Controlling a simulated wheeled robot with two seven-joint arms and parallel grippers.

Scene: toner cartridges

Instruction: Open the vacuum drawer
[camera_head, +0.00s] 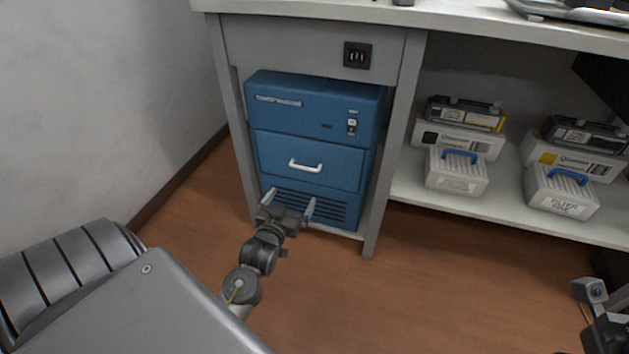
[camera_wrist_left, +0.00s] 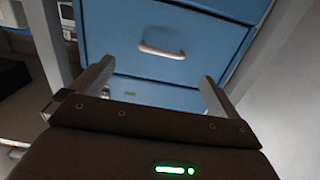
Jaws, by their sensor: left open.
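The vacuum is a blue box under the desk, with a drawer (camera_head: 285,165) in its middle. The drawer front is flush with the box and looks shut. Its white handle (camera_head: 305,166) is free; the handle also shows in the left wrist view (camera_wrist_left: 161,50), beyond the fingers. My left gripper (camera_head: 290,201) is open and empty, in front of the lower vent slats and below the handle in the head view. In the left wrist view the fingers (camera_wrist_left: 156,82) are spread wide and apart from the handle. Part of my right arm shows at the lower right edge; its fingers cannot be made out.
The desk's grey legs (camera_head: 391,150) stand close on both sides of the vacuum. A power switch (camera_head: 351,126) is on its upper panel. To the right, a shelf (camera_head: 480,203) holds toner boxes and filter boxes (camera_head: 456,177). A wall is at the left. Floor in front is clear.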

